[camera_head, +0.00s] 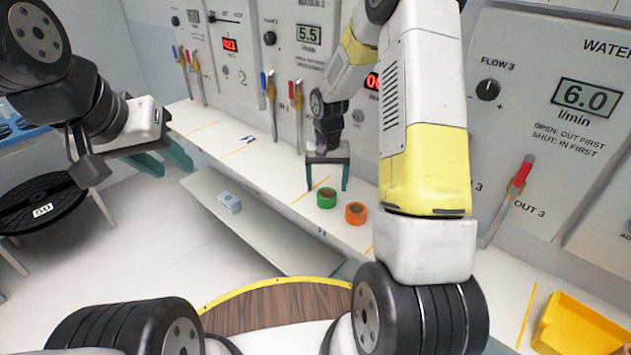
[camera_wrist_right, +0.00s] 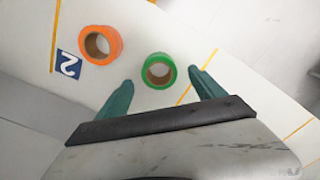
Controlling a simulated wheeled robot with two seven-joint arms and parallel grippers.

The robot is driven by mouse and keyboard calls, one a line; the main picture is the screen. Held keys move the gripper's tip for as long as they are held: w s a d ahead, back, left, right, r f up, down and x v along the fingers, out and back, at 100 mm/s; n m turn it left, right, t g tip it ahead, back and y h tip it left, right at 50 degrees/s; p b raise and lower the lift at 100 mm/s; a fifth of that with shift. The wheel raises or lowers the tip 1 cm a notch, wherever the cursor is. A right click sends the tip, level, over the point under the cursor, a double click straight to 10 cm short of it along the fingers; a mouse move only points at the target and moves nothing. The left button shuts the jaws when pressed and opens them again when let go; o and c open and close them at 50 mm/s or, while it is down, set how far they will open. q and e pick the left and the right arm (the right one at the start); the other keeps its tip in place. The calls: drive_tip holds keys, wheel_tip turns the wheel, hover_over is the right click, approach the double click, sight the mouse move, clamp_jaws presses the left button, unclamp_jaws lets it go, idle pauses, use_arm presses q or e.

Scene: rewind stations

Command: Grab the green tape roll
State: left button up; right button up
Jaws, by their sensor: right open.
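The green tape roll (camera_head: 326,198) lies flat on the white ledge, hole upward. My right gripper (camera_head: 327,188) is open above and slightly behind it, fingers pointing down. In the right wrist view the green tape roll (camera_wrist_right: 159,71) shows just beyond and between the two teal fingertips of my right gripper (camera_wrist_right: 160,78), with no contact visible. My left gripper (camera_head: 165,168) is at the left, away from the ledge's rolls, with teal fingers; I cannot tell its opening.
An orange tape roll (camera_head: 356,213) lies close to the right of the green one; it also shows in the right wrist view (camera_wrist_right: 100,44). Valve panels with levers stand behind the ledge (camera_head: 262,165). A grey block (camera_head: 229,203) sits on a lower shelf. A yellow bin (camera_head: 580,325) is at lower right.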

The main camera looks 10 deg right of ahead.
sight(327, 194)
wheel_tip(327, 194, down, 4)
drive_tip(key=shift+s+f, duration=0.15)
drive_tip(key=shift+f, duration=0.05)
drive_tip(key=shift+c, duration=0.2)
drive_tip(key=c, duration=1.4)
